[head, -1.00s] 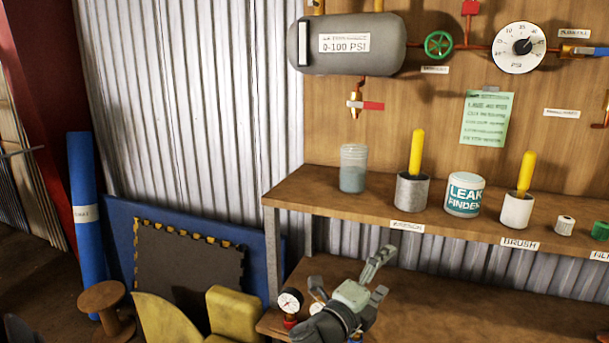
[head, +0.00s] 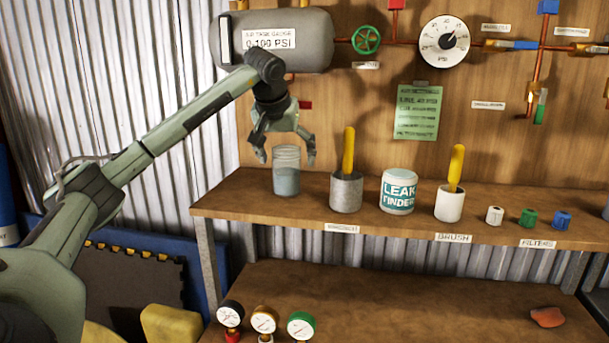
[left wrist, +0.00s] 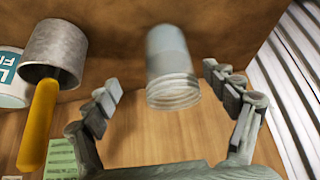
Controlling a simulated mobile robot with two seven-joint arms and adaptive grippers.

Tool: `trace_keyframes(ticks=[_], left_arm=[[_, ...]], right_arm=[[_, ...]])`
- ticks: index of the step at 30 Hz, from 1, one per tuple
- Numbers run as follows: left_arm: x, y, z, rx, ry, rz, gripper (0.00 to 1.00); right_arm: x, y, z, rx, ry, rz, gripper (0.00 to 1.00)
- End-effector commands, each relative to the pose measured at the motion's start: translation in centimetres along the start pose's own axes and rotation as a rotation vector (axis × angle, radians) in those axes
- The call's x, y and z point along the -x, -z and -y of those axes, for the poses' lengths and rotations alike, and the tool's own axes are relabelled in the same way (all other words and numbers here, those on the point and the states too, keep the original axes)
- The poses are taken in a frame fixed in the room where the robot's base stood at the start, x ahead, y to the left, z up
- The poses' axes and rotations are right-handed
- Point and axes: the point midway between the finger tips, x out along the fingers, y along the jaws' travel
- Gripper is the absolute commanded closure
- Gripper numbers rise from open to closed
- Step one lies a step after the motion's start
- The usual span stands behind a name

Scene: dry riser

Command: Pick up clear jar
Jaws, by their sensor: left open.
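The clear jar (head: 286,178) stands upright at the left end of the upper shelf, with grey-blue contents in its lower part. My left gripper (head: 286,160) is open and points down over the jar, its fingers on either side of the jar's upper part. In the left wrist view the jar (left wrist: 172,75) lies between the open fingers of the left gripper (left wrist: 168,95), with a gap on each side. Contact between fingers and jar does not show. My right gripper is not in view.
A grey metal cup (head: 346,191) with a yellow handle stands just right of the jar. The leak finder tub (head: 398,191) and a white brush cup (head: 449,204) follow. A grey tank (head: 275,45) hangs above. Several gauges (head: 264,320) sit on the lower shelf.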

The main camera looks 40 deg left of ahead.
Motion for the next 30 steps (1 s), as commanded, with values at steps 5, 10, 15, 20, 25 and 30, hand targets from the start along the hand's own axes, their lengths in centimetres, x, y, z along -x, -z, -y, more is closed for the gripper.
trace_keyframes(ticks=[5,10,15,20,25,30], left_arm=[[-1.9,0.1,0.5,-0.01,0.012,0.002,0.15],[-3.9,0.1,0.7,-0.009,0.009,0.003,0.15],[-6.4,0.3,1.0,-0.009,0.007,0.001,0.15],[-7.5,0.3,1.0,-0.01,0.006,0.0,0.15],[-7.5,0.3,1.0,-0.01,0.006,-0.001,0.15],[-7.5,0.3,1.0,-0.009,0.006,-0.001,0.31]], right_arm=[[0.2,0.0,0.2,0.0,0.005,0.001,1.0],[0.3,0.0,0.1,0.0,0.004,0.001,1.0],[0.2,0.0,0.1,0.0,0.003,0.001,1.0],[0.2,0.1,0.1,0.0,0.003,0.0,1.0],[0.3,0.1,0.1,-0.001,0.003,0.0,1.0],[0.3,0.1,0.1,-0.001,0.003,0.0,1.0]])
